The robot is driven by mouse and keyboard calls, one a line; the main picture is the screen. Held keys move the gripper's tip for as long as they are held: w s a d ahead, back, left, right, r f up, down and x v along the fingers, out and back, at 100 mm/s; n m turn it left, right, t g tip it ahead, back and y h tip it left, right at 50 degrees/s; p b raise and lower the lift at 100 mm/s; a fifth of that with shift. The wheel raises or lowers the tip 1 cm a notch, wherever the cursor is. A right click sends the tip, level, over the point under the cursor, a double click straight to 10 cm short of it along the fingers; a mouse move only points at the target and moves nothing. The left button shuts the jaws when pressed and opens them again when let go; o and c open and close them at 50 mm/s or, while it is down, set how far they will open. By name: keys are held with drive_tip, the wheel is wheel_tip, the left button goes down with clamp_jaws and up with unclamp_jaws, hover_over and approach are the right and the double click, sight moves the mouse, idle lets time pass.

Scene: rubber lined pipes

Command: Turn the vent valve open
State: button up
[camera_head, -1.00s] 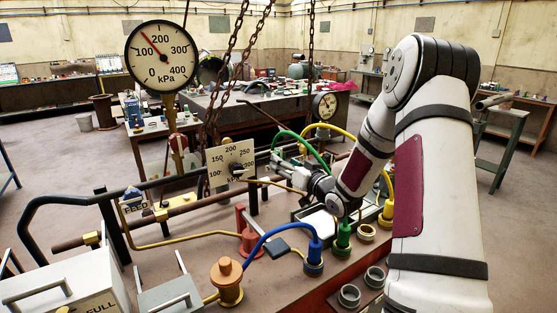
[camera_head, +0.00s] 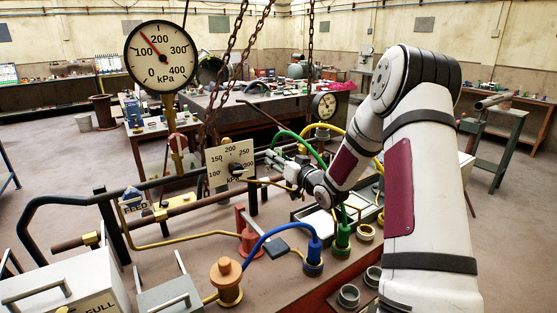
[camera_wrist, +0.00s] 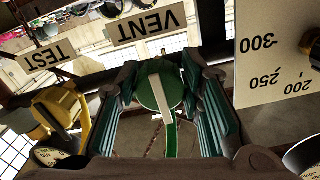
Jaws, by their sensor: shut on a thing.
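The vent valve (camera_wrist: 160,92) shows in the wrist view as a green round knob with a pale stripe across it, below the VENT sign (camera_wrist: 146,24), which appears upside down. My gripper (camera_wrist: 158,78) has one finger on each side of the green knob and is shut on it. In the head view my gripper (camera_head: 284,167) is beside the gauge plate, near the green hose. The valve itself is hard to make out there, behind my gripper and the hoses.
A yellow valve (camera_wrist: 60,108) sits left of my gripper, under the TEST sign (camera_wrist: 47,58). The gauge plate (camera_head: 231,163) with a black knob stands close by. A round pressure gauge (camera_head: 161,57) reads below 200 kPa. Chains (camera_head: 226,75) hang behind. Blue (camera_head: 277,237) and green hoses cross the bench.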

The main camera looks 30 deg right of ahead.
drive_tip(key=shift+n, duration=0.3)
drive_tip(key=n, duration=0.4)
drive_tip(key=shift+d+b, duration=0.1)
drive_tip(key=shift+b, duration=0.3)
drive_tip(key=n+b, duration=0.1)
drive_tip(key=n, duration=0.3)
drive_tip(key=shift+d+n, duration=0.1)
drive_tip(key=shift+n, duration=0.3)
drive_tip(key=n+b, duration=0.2)
drive_tip(key=n, duration=0.2)
drive_tip(key=shift+w+n, duration=0.1)
drive_tip(key=shift+n, duration=0.2)
drive_tip(key=shift+d+r+n+b, duration=0.1)
drive_tip(key=shift+r+n+b, duration=0.05)
drive_tip(key=shift+n+b, duration=1.55)
drive_tip(key=shift+n, duration=0.4)
drive_tip(key=o, duration=1.2)
drive_tip(key=shift+c, duration=0.2)
